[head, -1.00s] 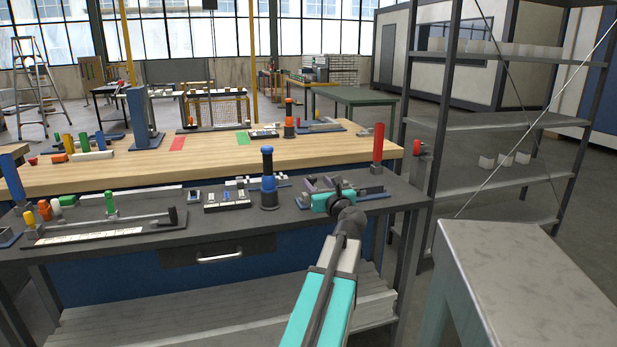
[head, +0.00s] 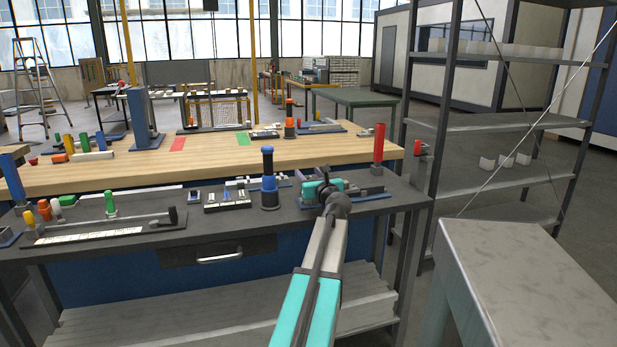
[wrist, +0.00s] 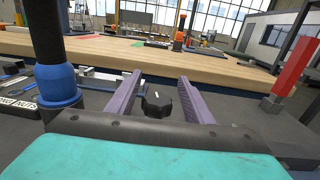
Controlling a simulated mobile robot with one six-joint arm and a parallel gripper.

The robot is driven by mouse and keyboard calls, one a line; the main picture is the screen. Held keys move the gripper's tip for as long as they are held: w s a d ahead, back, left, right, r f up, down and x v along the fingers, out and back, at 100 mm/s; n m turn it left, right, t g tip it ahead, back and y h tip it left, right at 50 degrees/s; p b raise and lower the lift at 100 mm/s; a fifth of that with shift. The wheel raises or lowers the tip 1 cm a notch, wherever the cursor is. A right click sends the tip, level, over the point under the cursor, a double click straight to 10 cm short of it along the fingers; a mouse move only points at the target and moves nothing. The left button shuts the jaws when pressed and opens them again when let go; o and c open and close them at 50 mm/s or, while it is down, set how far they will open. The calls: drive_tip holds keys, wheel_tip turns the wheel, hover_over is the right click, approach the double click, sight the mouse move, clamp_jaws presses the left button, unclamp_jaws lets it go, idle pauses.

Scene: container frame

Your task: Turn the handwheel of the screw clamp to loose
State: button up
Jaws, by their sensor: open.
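A black, many-sided knob with a small white mark (wrist: 157,101), which looks like the handwheel, sits between the two purple fingers of my gripper (wrist: 158,80) in the wrist view. The fingers are open, with a visible gap on each side of the knob. In the head view my gripper (head: 301,177) reaches over the rear right part of the dark bench. A blue base plate (head: 374,197) with dark grey parts (head: 372,189) lies just right of my wrist. My arm hides part of it, and I cannot tell whether it belongs to the clamp.
A blue-collared black post (head: 268,182) stands close left of my gripper, and it looms large in the wrist view (wrist: 57,85). A red post (head: 379,143) stands to the right. The wooden table (head: 215,165) lies behind. A grey table (head: 530,270) is at front right.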

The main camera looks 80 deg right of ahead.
drive_tip(key=shift+c, duration=0.2)
drive_tip(key=c, duration=1)
drive_tip(key=shift+a+f, duration=0.1)
drive_tip(key=shift+a, duration=0.4)
drive_tip(key=shift+d+r, duration=0.2)
drive_tip(key=shift+d, duration=0.3)
drive_tip(key=shift+s+d, duration=0.1)
drive_tip(key=o, duration=1)
drive_tip(key=shift+o, duration=0.2)
drive_tip(key=shift+f, duration=0.1)
